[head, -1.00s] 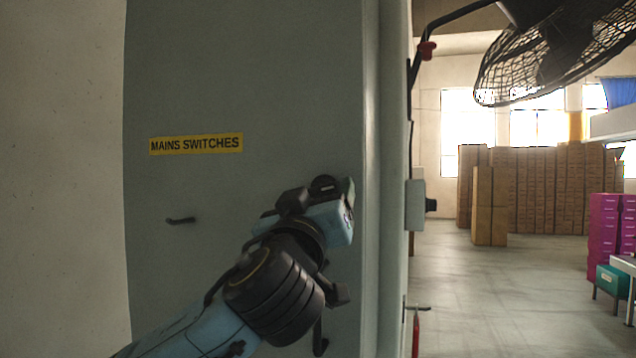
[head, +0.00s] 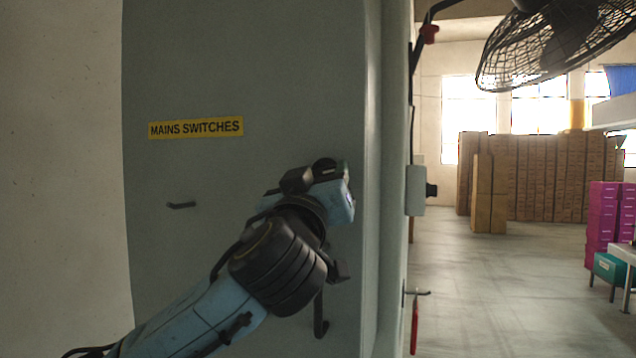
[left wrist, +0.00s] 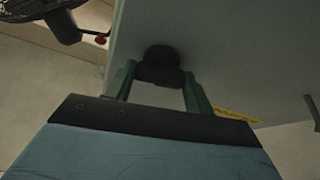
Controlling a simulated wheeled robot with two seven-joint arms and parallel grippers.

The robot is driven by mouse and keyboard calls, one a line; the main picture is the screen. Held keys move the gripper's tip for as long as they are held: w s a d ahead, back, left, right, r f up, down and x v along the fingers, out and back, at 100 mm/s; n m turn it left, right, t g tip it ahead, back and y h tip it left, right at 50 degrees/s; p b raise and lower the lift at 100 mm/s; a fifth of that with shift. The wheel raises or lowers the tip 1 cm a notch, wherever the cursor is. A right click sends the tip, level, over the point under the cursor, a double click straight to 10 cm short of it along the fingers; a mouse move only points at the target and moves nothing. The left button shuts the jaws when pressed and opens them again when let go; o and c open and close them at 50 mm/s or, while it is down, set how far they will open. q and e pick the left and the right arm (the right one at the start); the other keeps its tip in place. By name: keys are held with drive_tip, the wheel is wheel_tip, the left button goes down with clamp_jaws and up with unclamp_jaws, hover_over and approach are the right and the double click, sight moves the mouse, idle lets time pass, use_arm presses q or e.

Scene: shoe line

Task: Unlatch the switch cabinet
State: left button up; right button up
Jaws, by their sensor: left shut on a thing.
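The grey switch cabinet door (head: 240,75) fills the middle of the head view, with a yellow "MAINS SWITCHES" label (head: 195,128). My left gripper (left wrist: 158,85) is at the right part of the door. In the left wrist view its two green fingers stand on either side of a black latch knob (left wrist: 158,62) on the door, shut on it. In the head view the gripper's blue body and my wrist cover much of this spot, and a dark rounded part (head: 323,168) shows just above it. My right gripper is in neither view.
A small black handle (head: 181,205) sticks out of the door at left. A black fan (head: 555,45) hangs at upper right. Stacked cardboard boxes (head: 540,175) and magenta crates (head: 604,215) stand beyond the cabinet. The floor (head: 480,290) there is clear.

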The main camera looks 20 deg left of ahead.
use_arm(q)
drive_tip(key=shift+a+m+h+b, duration=0.1)
drive_tip(key=shift+m+h+b, duration=1.15)
drive_tip(key=shift+m, duration=0.95)
drive_tip(key=o, duration=1)
drive_tip(key=shift+s, duration=0.1)
